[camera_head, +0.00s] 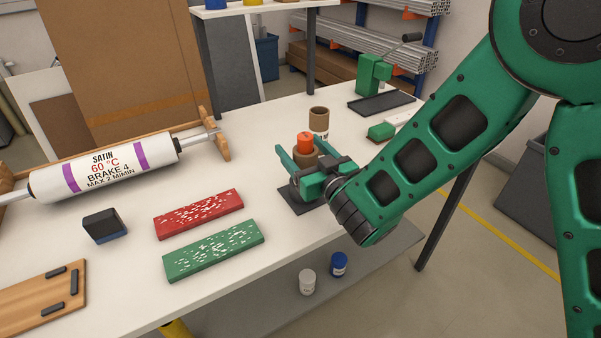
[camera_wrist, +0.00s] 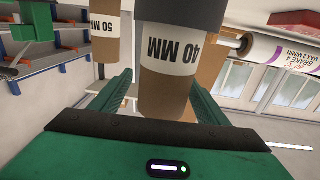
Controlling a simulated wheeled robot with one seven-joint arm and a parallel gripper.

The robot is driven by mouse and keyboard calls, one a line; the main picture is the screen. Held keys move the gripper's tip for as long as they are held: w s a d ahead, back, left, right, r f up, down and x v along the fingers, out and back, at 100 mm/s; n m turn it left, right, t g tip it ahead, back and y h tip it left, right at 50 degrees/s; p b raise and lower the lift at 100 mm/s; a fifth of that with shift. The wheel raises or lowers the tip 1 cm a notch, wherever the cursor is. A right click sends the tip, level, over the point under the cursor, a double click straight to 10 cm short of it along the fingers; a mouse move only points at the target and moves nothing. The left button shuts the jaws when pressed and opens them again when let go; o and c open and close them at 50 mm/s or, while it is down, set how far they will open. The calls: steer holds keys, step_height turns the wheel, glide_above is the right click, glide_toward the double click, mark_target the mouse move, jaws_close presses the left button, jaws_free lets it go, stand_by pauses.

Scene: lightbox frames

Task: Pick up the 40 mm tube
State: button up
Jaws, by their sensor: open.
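The 40 mm tube (camera_wrist: 166,92) is a brown cardboard tube with a white label reading "40 MM", upside down in the wrist view. Its end at the top of that view meets a dark grey part. In the head view, the tube (camera_head: 303,160) is mostly hidden by my gripper, with an orange piece (camera_head: 305,142) at its top. My gripper (camera_head: 301,153) is open, with one finger on each side of the tube. The fingers also show in the wrist view (camera_wrist: 161,84), with the tube between them; contact is unclear. A dark mat (camera_head: 292,201) lies beneath my gripper.
The 50 mm tube (camera_head: 319,119) stands just behind; it also shows in the wrist view (camera_wrist: 105,42). A green block (camera_head: 381,131) and black tray (camera_head: 382,103) lie right. Red (camera_head: 199,214) and green (camera_head: 213,250) boards lie left, near a white roller (camera_head: 105,170).

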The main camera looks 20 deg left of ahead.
steer(key=shift+w+a, duration=0.3)
steer(key=shift+w, duration=0.3)
steer(key=shift+s+a, duration=0.1)
steer(key=shift+a, duration=0.1)
steer(key=c, duration=1.5)
